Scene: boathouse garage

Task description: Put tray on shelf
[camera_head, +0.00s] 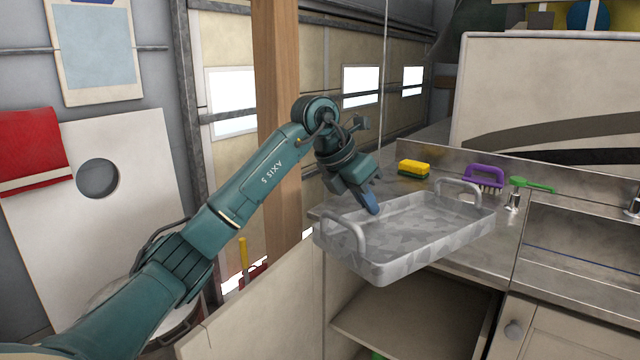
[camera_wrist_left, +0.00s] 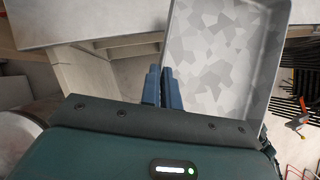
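The grey metal tray (camera_head: 425,240), with a raised handle at each end, is at the counter's front left and juts out past its front edge. My left gripper (camera_head: 371,205) reaches down to the tray's far long rim from the left. In the left wrist view, its blue fingers (camera_wrist_left: 162,88) are close together, with the tray's side wall (camera_wrist_left: 170,45) running in between them, so it looks shut on the rim. Below the counter, a cabinet stands open with a bare shelf (camera_head: 365,325) inside. My right gripper is not in view.
A yellow sponge (camera_head: 413,168), a purple brush (camera_head: 484,176) and a green brush (camera_head: 532,184) lie behind the tray on the counter. A sink (camera_head: 580,235) is to the right. The open cabinet door (camera_head: 265,315) and a wooden post (camera_head: 278,130) stand near my left arm.

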